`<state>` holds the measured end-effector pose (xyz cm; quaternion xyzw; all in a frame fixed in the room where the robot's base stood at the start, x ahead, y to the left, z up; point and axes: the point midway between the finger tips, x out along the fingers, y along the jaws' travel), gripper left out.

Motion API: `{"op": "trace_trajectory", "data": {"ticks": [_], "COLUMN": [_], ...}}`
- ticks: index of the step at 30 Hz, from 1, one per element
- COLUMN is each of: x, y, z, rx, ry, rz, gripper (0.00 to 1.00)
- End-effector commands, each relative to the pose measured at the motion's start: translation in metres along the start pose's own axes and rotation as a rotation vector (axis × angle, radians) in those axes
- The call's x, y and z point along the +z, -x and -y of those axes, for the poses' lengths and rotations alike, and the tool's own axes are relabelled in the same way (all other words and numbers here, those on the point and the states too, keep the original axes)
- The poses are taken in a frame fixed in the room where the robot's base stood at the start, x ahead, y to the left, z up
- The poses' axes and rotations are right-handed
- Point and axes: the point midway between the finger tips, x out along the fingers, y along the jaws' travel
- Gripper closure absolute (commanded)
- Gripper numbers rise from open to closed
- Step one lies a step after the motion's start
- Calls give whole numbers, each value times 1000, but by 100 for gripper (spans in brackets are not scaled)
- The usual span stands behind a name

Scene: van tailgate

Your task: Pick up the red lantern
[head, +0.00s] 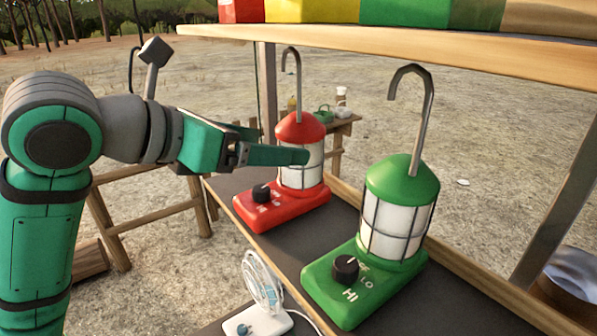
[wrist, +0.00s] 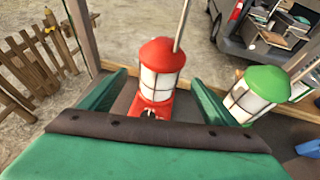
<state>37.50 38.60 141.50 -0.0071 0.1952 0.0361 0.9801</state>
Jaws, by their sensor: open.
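The red lantern (head: 300,165) stands upright on the dark shelf, with a red base, a black knob, a caged white body and a tall metal hook. My gripper (head: 275,155) is open at the lantern's caged body, and a green finger crosses in front of it in the head view. In the wrist view the red lantern (wrist: 160,72) stands between the two spread fingers of my gripper (wrist: 160,90). I cannot tell whether either finger touches it. Its knob and base are partly hidden there by the gripper's body.
A green lantern (head: 398,215) stands close to the right of the red one, also near my right finger in the wrist view (wrist: 252,95). A small white fan (head: 262,290) is at the front. A wooden upper shelf (head: 400,50) with coloured boxes hangs above the hooks.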

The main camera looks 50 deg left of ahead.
Motion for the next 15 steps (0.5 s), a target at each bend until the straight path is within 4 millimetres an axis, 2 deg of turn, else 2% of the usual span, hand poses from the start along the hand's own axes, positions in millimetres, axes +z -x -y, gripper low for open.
{"op": "trace_trajectory", "data": {"ticks": [3, 11, 15], "x": [0, -1, -2], "y": [-17, -34, -55], "z": [0, 1, 2], "rx": [-2, -2, -4], "ry": [1, 0, 0], "rz": [-1, 1, 0], "gripper": [18, 18, 18]}}
